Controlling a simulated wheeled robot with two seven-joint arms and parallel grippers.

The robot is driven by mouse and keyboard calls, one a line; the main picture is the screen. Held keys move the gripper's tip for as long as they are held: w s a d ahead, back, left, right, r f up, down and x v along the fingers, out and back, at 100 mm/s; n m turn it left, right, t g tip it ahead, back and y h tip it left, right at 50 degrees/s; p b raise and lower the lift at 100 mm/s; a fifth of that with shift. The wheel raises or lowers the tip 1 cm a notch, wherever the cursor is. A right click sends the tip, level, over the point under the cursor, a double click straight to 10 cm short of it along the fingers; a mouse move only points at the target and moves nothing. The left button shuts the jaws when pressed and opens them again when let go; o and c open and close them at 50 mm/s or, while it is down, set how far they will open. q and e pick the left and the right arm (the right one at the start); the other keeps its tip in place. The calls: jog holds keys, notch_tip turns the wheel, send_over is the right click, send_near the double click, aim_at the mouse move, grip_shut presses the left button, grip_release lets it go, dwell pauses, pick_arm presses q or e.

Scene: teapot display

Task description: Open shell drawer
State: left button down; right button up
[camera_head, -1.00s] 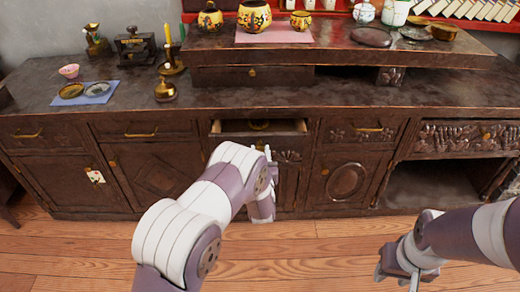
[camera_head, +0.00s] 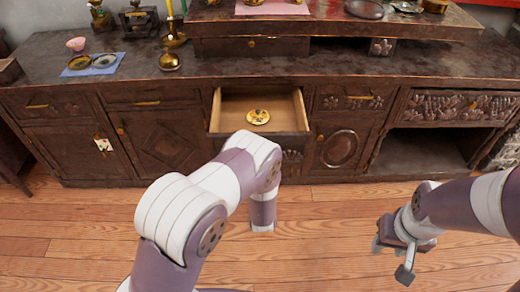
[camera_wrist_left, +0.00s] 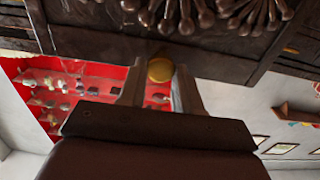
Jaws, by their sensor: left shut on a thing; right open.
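The shell drawer (camera_head: 230,105) in the middle of the dark wooden cabinet is open, and its light inside shows in the head view. A round yellow patterned object (camera_head: 258,116) lies in it. In the left wrist view the carved, fluted drawer front (camera_wrist_left: 110,20) is overhead, with a round brass knob (camera_wrist_left: 160,69). My left gripper (camera_wrist_left: 158,85) is shut on the knob, a finger on each side. In the head view my left arm hides that gripper and part of the drawer front. My right gripper (camera_head: 392,258) is open and empty above the floor at right.
The cabinet top (camera_head: 330,78) holds a blue cloth (camera_head: 92,65) with dishes, a pink cup (camera_head: 76,44) and a brass candlestick (camera_head: 173,35). An open cubby (camera_head: 420,150) is at right. Wooden floor (camera_head: 320,215) lies clear in front.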

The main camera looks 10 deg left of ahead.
pick_arm(q)
jog(key=c, duration=0.8)
grip_release()
jog(key=p+v, duration=0.2)
jog(key=v, duration=1)
jog(key=shift+s+d, duration=0.1)
jog(key=shift+s, duration=0.25)
